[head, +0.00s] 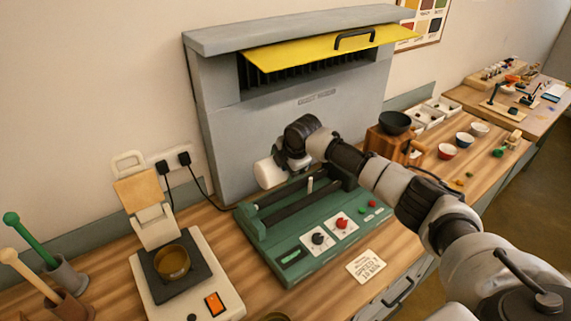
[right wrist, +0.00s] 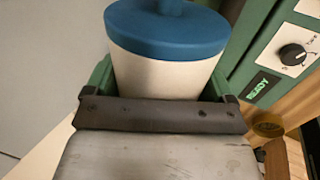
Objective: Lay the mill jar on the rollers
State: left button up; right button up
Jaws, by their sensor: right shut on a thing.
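The mill jar, a white cylinder (head: 268,173), is held by my right gripper (head: 283,166) at the left part of the green roller stand (head: 335,262). It lies on its side in the head view, and the gripper hides part of it. Whether it touches the rollers, I cannot tell. In the right wrist view the jar (right wrist: 165,75) shows its blue lid (right wrist: 165,28) and sits between the green fingers of my gripper. The dark rollers (head: 305,207) run along the stand. My left gripper is not in view.
A tall grey cabinet (head: 222,130) with a yellow flap (head: 320,50) stands behind the stand. A scale with a brass bowl (head: 171,261) is at the left. A white card (head: 367,266) lies in front. A black bowl (head: 395,122) stands on a wooden block to the right.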

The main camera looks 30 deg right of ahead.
jog(key=shift+f+b, duration=0.65)
notch_tip(320, 180, down, 5)
jog(key=b, duration=0.5)
jog(key=shift+r+p, duration=0.2)
jog(key=shift+p, duration=0.3)
jog(key=shift+s+p, duration=0.1)
jog(key=shift+p, duration=0.3)
dwell(0.5)
jog(key=shift+f, duration=0.15)
dwell(0.5)
jog(key=shift+f+b, duration=0.45)
jog(key=shift+f, duration=0.3)
jog(key=shift+f, duration=0.1)
jog(key=shift+f, duration=0.5)
dwell(0.4)
